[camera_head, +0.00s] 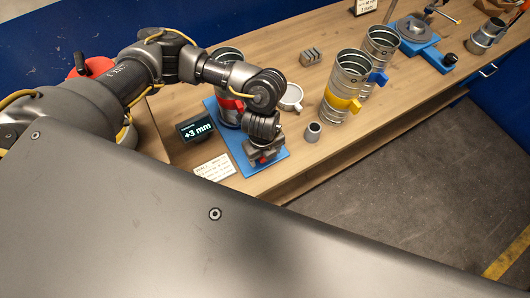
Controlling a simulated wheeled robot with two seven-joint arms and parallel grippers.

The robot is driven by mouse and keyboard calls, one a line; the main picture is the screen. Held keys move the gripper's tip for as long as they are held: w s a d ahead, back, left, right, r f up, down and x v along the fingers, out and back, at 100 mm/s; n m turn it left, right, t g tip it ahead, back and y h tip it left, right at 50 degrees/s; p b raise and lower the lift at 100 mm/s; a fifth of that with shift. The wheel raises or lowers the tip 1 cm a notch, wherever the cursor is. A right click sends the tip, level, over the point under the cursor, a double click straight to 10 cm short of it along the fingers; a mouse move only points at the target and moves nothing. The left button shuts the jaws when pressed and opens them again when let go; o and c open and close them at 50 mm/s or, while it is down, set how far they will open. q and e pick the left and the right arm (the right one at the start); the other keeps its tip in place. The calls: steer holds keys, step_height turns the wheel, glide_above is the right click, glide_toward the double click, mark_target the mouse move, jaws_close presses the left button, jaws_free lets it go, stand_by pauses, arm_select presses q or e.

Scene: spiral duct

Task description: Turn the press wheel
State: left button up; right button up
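A red round part with a black handle (81,72) shows at the far left, mostly hidden behind my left arm; it looks like a wheel, but I cannot tell whether it is the press wheel. My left gripper (263,158) points down over the front of a blue plate (276,165) on the bench. A small red part shows at its fingers; I cannot tell whether it holds this. A metal duct with a red band (229,105) stands on the plate, partly behind my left arm. My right gripper is not in view.
A display (195,129) reads "+3 mm", with a paper note (215,168) near it. Ducts with a yellow band (342,90) and a blue band (378,58) stand to the right, near a small grey collar (312,132). A blue-based device (416,42) sits farther back.

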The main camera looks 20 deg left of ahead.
arm_select(q)
steer(key=shift+w, duration=0.15)
steer(key=shift+c, duration=1.3)
steer(key=shift+w+f, duration=0.1)
steer(key=shift+w, duration=0.1)
steer(key=shift+c, duration=1)
steer(key=c, duration=0.4)
steer(key=shift+w+d+g+y, duration=0.1)
steer(key=shift+d+g+y, duration=0.05)
steer(key=shift+g+y, duration=0.15)
steer(key=shift+c, duration=0.2)
steer(key=shift+w+g+y, duration=0.15)
steer(key=shift+g+y, duration=0.15)
steer(key=shift+g, duration=0.1)
steer(key=shift+w+d+g+y, duration=0.2)
steer(key=shift+d+g+y, duration=0.05)
steer(key=shift+g+y, duration=0.75)
steer(key=shift+f+g+y+b, duration=0.1)
steer(key=shift+g+y+b, duration=0.5)
steer(key=shift+g+b, duration=0.25)
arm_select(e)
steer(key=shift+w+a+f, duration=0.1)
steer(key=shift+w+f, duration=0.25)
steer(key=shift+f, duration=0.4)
